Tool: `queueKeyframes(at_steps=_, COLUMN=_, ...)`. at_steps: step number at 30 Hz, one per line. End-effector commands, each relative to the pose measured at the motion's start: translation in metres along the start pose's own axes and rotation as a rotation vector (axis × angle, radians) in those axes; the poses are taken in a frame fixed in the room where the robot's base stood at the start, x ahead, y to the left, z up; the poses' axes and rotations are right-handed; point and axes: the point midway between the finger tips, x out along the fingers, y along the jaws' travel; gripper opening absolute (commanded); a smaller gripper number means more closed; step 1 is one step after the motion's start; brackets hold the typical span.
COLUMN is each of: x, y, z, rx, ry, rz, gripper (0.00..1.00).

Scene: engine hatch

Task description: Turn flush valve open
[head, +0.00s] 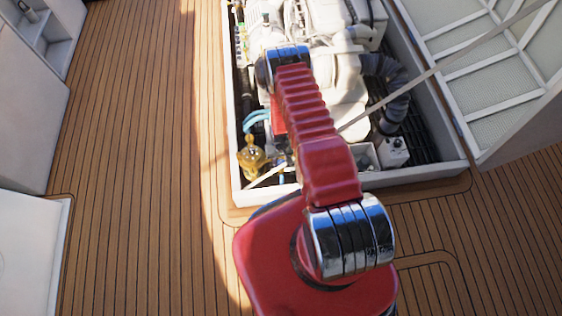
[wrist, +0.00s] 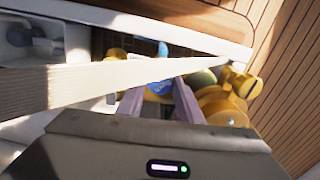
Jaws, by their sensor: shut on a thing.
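My gripper (wrist: 160,98) reaches down into the engine hatch in the wrist view. Its two pale fingers are shut on a small blue part (wrist: 160,87), which looks like the flush valve's handle. The fingers and a pale bar hide much of it, so I cannot tell the handle's angle. A yellow brass fitting (wrist: 226,103) stands just right of the fingers, and more yellow metal shows behind the bar. In the head view my red arm extends over the hatch and hides the gripper and the valve. A brass fitting (head: 252,158) shows at the hatch's near left corner.
A pale bar (wrist: 90,82) crosses the wrist view close above the fingers; it runs diagonally past my arm in the head view (head: 430,70). The hatch rim (head: 350,183) surrounds the engine (head: 335,70) and hoses. The raised hatch lid (head: 490,75) stands right. Wooden deck (head: 140,150) lies clear left.

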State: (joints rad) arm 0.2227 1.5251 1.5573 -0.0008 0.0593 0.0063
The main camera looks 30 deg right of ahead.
Motion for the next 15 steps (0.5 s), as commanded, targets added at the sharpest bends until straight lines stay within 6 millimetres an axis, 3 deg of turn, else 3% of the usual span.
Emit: queueKeyframes(at_steps=15, x=-0.0003, y=-0.0001, z=-0.0005, rx=-0.478, ry=0.001, rz=0.0, gripper=0.1)
